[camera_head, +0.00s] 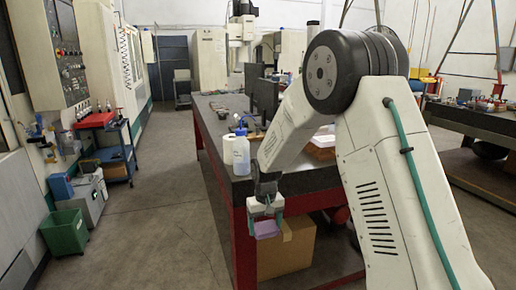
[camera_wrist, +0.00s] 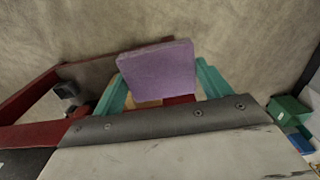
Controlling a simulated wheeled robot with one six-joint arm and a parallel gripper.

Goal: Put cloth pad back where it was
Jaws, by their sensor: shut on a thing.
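The cloth pad (camera_wrist: 157,72) is a flat purple square held between the teal fingers of my gripper (camera_wrist: 160,85) in the wrist view. In the head view the pad (camera_head: 267,229) shows as a small purple patch below my gripper (camera_head: 265,212). My gripper is shut on it, in front of the near left corner of the dark-topped table (camera_head: 300,183) and lower than its top. The pad hangs over the floor side of the table, apart from the tabletop.
A white bottle with a blue cap (camera_head: 241,152) stands near the table's left edge. A cardboard box (camera_head: 287,252) is under the table by the red frame. A green bin (camera_head: 65,232) and blue-red cart (camera_head: 112,145) stand at left. The floor (camera_head: 165,225) between is clear.

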